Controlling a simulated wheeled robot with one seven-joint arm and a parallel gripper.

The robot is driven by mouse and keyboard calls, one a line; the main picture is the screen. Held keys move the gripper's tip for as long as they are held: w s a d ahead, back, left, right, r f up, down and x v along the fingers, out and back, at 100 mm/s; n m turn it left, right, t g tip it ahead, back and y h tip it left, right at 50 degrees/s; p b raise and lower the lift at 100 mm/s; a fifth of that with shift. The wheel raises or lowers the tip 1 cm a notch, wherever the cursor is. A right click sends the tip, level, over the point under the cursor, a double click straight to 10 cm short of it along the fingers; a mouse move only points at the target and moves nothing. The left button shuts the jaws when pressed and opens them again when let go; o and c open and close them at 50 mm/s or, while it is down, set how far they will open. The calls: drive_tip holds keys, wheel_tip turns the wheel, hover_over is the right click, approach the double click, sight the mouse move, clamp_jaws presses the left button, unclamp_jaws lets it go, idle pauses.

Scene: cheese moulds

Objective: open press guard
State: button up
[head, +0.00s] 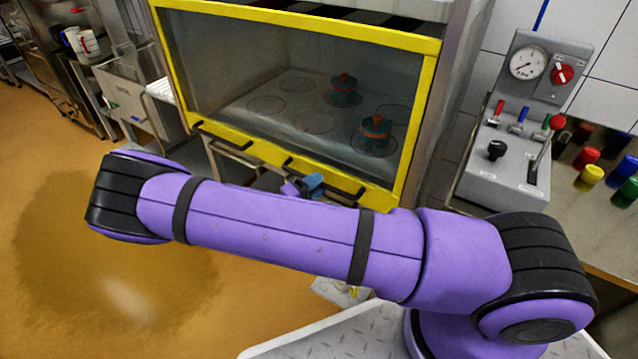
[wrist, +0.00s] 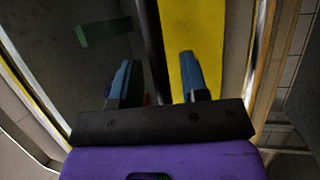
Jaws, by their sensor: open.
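The press guard (head: 300,24) is a clear panel in a yellow frame, down across the front of the press. Its lower yellow rail also shows in the wrist view (wrist: 200,30). Two black bar handles sit on that rail, a left one (head: 222,137) and a right one (head: 340,187). My gripper (head: 308,184) is at the right handle, partly hidden behind my purple arm. In the wrist view my gripper (wrist: 158,78) is open, its blue fingers on either side of the black handle bar (wrist: 153,45). I cannot tell whether either finger touches it.
Behind the panel are two teal moulds with red tops, one (head: 343,90) farther back and one (head: 375,135) nearer. A grey control box (head: 510,165) with gauge and levers stands right, beside coloured pots (head: 590,176). The orange floor at left is clear.

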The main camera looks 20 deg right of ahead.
drive_tip(key=shift+w+d+r, duration=0.1)
drive_tip(key=shift+d, duration=0.4)
clamp_jaws()
wheel_tip(320, 180, up, 44)
unclamp_jaws()
drive_tip(key=shift+f, duration=0.2)
drive_tip(key=v, duration=1)
drive_tip(key=shift+a, duration=0.4)
drive_tip(key=shift+f, duration=0.15)
